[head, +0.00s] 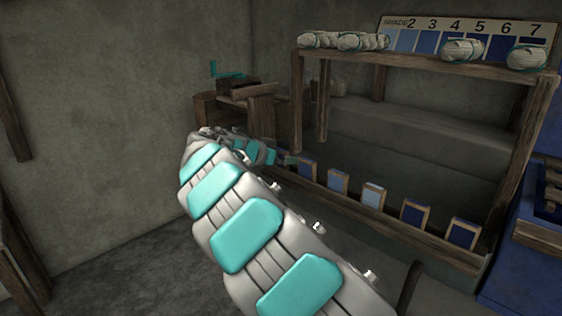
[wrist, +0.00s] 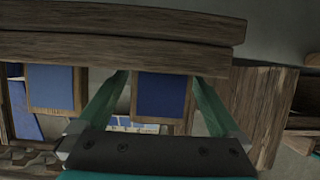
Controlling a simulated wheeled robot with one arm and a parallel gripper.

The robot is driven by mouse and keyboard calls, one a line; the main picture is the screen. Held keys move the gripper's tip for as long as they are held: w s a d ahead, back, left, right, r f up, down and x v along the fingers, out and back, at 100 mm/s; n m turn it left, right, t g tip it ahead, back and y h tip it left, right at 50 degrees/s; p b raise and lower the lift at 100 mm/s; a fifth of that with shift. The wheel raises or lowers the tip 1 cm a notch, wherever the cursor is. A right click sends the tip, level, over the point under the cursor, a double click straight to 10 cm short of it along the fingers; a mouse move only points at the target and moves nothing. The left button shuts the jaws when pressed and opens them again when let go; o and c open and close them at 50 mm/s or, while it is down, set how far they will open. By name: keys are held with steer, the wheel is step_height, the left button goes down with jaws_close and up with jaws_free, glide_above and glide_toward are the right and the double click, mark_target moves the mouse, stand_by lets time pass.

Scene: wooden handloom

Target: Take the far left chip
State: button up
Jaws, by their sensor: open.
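The far left chip (head: 307,166) is a small blue panel with a wooden edge, upright at the left end of a row on the loom's low front rail. My gripper (head: 289,160) is beside it at the end of my outstretched arm. In the wrist view my gripper (wrist: 161,84) is open, with one teal finger on each side of a blue chip (wrist: 160,95) that ends the row. The fingers look clear of its sides; how deep the chip sits between them, I cannot tell.
Several more chips, including the neighbour (head: 338,180) and a pale one (head: 373,195), stand along the rail (head: 395,228). The neighbour also shows in the wrist view (wrist: 50,88). A wooden post (head: 296,105) rises close by. Yarn skeins (head: 360,41) lie on the top beam.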

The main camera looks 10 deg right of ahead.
steer(key=shift+c, duration=0.2)
steer(key=c, duration=1.4)
